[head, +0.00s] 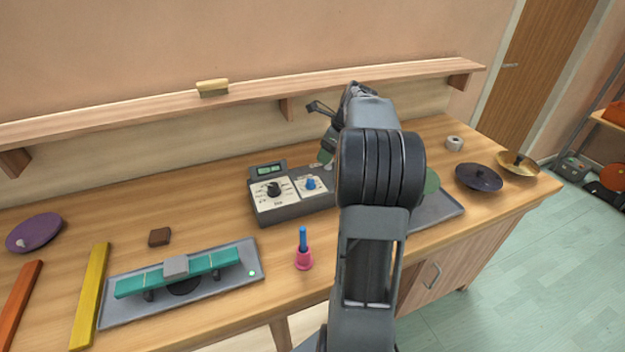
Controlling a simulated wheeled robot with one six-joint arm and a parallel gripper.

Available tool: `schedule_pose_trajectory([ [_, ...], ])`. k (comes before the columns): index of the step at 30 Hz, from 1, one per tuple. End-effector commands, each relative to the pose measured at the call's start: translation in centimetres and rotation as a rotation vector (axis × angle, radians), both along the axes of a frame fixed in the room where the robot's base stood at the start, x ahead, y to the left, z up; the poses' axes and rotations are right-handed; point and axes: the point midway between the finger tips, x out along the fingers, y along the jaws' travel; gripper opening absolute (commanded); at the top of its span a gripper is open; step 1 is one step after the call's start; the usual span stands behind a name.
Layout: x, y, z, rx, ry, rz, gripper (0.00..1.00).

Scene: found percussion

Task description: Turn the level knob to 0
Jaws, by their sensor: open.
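A dark grey control box (290,208) sits on the bench in the head view, left of my arm. It has a black knob (273,189) on a white dial panel with marks around it. A smaller blue knob (311,184) is on a second white panel to its right. The labels are too small to read, so I cannot tell which is the level knob or its exact setting. A small green display (269,170) stands at the box's back left. My gripper (321,108) is open, above and behind the box's right side, touching neither knob. My arm hides the box's right end.
A grey tray with teal bars (252,251) lies front left. A wall shelf (130,114) runs behind. Dark (479,178) and brass (518,164) cymbals are at right.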

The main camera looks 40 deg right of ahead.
Motion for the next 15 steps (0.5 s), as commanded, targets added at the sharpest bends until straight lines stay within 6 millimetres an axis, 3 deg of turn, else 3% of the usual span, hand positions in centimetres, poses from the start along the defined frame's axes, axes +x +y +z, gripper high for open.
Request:
schedule_pose_trajectory([
  [15,3.0,2.0,-8.7,0.001,0.004,0.002,0.54],
])
